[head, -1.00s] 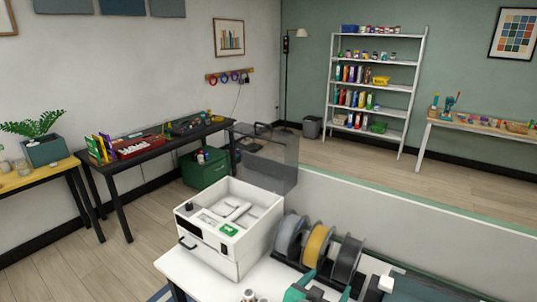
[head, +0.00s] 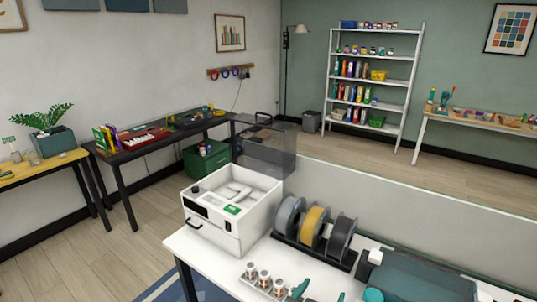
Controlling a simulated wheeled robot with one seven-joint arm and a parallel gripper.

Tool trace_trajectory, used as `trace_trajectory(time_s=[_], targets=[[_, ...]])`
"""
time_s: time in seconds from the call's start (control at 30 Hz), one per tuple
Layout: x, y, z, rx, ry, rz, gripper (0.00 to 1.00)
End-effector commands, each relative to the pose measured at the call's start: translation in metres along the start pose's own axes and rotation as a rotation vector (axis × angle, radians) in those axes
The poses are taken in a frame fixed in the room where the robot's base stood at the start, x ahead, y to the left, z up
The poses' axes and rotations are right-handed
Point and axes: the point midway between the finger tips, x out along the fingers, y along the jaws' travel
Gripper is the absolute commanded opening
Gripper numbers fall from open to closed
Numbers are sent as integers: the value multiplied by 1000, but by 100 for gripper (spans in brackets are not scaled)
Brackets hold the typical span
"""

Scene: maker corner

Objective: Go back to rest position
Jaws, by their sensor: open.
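My gripper is not in view in the head picture, and no part of my arm can be made out for certain. Whether it holds anything cannot be seen. The white worktable (head: 212,262) is in front of me at the bottom of the picture. On it stands a white box-shaped machine (head: 225,225) with its clear dark lid (head: 266,150) raised. To its right a dark rack holds spools, among them a grey spool (head: 289,217) and a yellow spool (head: 314,226).
A dark teal bulky object (head: 425,280) lies on the table's right. Small jars (head: 265,279) stand at the front. A low pale partition (head: 400,195) runs behind the table. Black table (head: 125,172), yellow table (head: 28,172) and shelf (head: 410,85) stand farther off. Floor at left is clear.

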Motion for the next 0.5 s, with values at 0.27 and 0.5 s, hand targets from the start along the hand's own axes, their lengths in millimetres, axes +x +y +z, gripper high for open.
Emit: trace_trajectory(time_s=[0.27,0.5], targets=[[-18,-4,53,-75,12,-76,73],[-58,-7,117,-149,35,-187,73]])
